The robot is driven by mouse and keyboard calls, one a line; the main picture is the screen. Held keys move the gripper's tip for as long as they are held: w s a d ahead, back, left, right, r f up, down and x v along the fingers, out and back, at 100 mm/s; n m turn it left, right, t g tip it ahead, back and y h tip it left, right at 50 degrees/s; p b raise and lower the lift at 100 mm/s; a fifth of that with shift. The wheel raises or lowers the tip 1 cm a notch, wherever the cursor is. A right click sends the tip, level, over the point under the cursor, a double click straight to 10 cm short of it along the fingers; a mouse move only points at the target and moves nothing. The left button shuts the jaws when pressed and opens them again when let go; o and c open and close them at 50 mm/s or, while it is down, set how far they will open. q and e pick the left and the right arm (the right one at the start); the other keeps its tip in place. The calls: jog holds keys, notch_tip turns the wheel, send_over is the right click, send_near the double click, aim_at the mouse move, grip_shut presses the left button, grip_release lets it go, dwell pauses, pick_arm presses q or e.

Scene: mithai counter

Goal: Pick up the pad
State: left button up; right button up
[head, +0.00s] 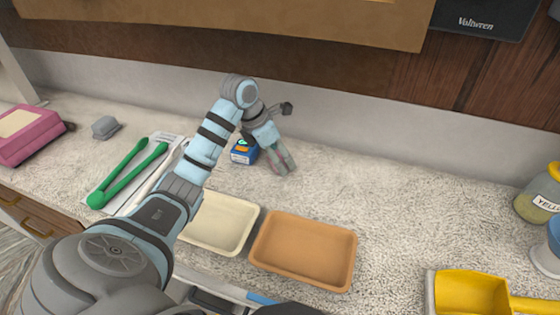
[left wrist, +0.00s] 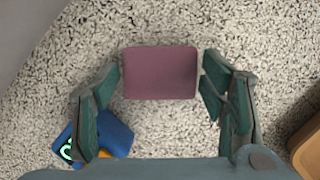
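The pad (left wrist: 160,73) is a small mauve block with rounded corners, lying on the speckled counter in the left wrist view. My left gripper (left wrist: 162,88) is open, with one finger on each side of the pad and a narrow gap at each side. In the head view my left gripper (head: 282,164) points down at the counter behind the trays, and its fingers mostly hide the pad. My right gripper does not show.
A blue box (head: 243,151) stands close beside my left gripper; it also shows by the left finger in the wrist view (left wrist: 115,134). A cream tray (head: 223,249) and an orange-brown tray (head: 347,262) lie in front. Green tongs (head: 120,178) lie left.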

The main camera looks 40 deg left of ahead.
pick_arm(q)
jog(key=c, duration=0.5)
jog(key=shift+s+r, duration=0.15)
jog(key=shift+r, duration=0.4)
jog(key=r, duration=0.2)
jog(key=r+p, duration=0.1)
jog(key=r, duration=0.1)
jog(key=s+r+p, duration=0.1)
jog(key=r, duration=0.1)
jog(key=shift+d, duration=0.2)
jog(key=s+d+b, duration=0.2)
jog(key=s+b, duration=0.1)
jog(key=s, duration=0.2)
jog(key=s+d+b, duration=0.2)
jog(key=s+b, duration=0.1)
jog(key=s, duration=0.3)
jog(key=s+d+f+b, duration=0.1)
jog(key=s+b, duration=0.1)
jog(key=s, duration=0.3)
jog(key=shift+s+d+b, duration=0.25)
jog(key=shift+d+b, duration=0.15)
jog(key=shift+s+d+r+b, duration=0.3)
jog(key=shift+s+r, duration=0.15)
jog(key=shift+s, duration=0.1)
